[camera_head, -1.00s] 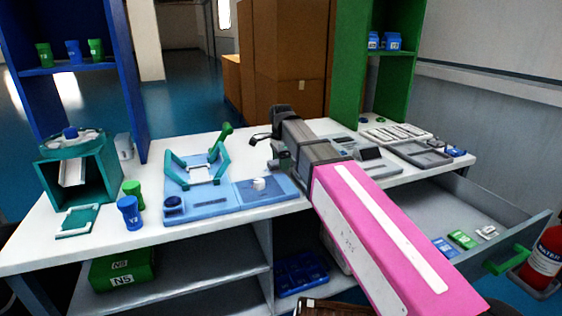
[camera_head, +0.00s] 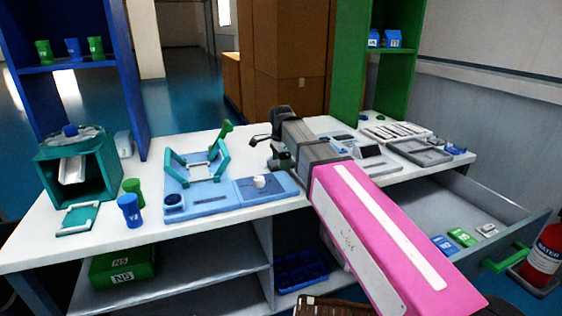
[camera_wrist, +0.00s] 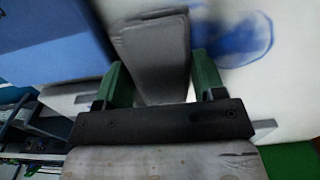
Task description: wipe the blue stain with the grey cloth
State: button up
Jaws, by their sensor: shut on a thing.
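My gripper (camera_wrist: 157,72) has green fingers and is shut on the grey cloth. The cloth (camera_wrist: 153,40) is a thick, folded-looking grey piece between the fingers in the wrist view, and its far end reaches past them. In the head view my gripper (camera_head: 283,158) is over the table, right of the light blue tray. There my arm hides the cloth and the stain.
The light blue tray (camera_head: 214,208) with a teal stand is left of my gripper. Grey trays (camera_head: 420,152) lie to the right. An open drawer (camera_head: 450,205) juts out at the front right. A green shelf (camera_head: 375,85) rises behind.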

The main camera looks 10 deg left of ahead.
jog(key=shift+f, duration=0.35)
jog(key=shift+w+a+r, duration=0.1)
jog(key=shift+w+a, duration=0.45)
jog(key=shift+w, duration=0.3)
jog(key=shift+w+a, duration=0.5)
jog(key=shift+w, duration=0.35)
jog(key=shift+w+a, duration=0.7)
jog(key=shift+w, duration=0.45)
jog(key=shift+w+a, duration=0.7)
jog(key=shift+w, duration=0.45)
jog(key=shift+w+a, duration=0.7)
jog(key=shift+w, duration=0.45)
jog(key=shift+s+f, duration=0.1)
jog(key=shift+f, duration=0.1)
jog(key=shift+s+d, duration=0.15)
jog(key=shift+s+d+r, duration=0.1)
jog(key=shift+s+d, duration=0.55)
jog(key=shift+s, duration=0.45)
jog(key=shift+s+d+r, duration=0.1)
jog(key=shift+s+d, duration=0.6)
jog(key=shift+s, duration=0.35)
jog(key=shift+s+d, duration=0.65)
jog(key=shift+s, duration=0.45)
